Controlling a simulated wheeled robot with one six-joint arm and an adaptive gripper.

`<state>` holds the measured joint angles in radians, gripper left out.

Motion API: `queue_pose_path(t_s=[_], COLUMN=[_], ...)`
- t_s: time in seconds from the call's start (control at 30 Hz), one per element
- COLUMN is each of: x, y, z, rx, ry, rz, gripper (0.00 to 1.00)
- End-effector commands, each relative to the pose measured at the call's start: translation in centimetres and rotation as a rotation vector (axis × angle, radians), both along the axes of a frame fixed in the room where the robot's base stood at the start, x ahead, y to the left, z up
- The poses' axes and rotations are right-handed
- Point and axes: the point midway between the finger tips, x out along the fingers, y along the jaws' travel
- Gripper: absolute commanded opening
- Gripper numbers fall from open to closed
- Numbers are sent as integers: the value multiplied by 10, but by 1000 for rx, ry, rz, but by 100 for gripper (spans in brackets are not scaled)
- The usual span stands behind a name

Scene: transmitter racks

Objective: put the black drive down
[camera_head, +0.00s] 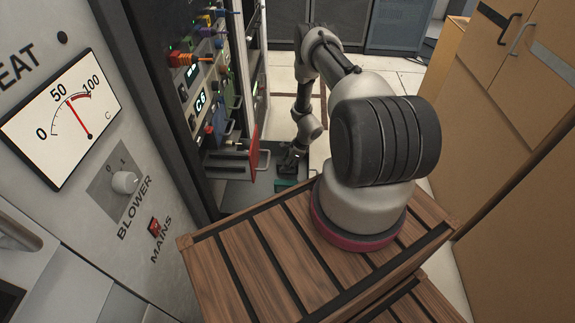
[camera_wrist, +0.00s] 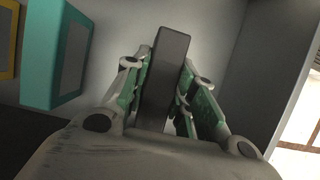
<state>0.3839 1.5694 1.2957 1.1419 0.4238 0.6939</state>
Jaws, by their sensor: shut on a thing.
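In the wrist view my gripper (camera_wrist: 163,105) is shut on the black drive (camera_wrist: 168,60), a dark upright bar held between the two green-padded fingers. Grey surfaces lie behind it. In the head view my gripper (camera_head: 288,163) is low beside the rack, near its lower shelf. The drive cannot be made out clearly there. I cannot tell whether the drive touches any surface.
A teal-framed block (camera_wrist: 58,52) and a yellow-edged one (camera_wrist: 8,38) are left of the drive in the wrist view. The rack front (camera_head: 205,85) carries cables, knobs and handles. A red panel (camera_head: 254,150) sticks out near my gripper. Tan cabinets (camera_head: 505,130) stand at right.

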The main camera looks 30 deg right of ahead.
Motion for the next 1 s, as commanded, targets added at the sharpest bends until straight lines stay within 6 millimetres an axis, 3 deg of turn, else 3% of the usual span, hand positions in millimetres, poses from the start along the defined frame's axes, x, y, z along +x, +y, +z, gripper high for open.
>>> queue_pose_path(t_s=[0.2, 0.23, 0.33, 0.73, 1.0], x=[0, 0, 0, 0, -11], y=[0, 0, 0, -1, -19], z=[-2, -3, -2, 4, 53], rx=[0, 0, 0, 0, -2], ry=[0, 0, 0, 0, -2], rz=[0, 0, 0, 0, -1], gripper=[0, 28, 46, 48, 48])
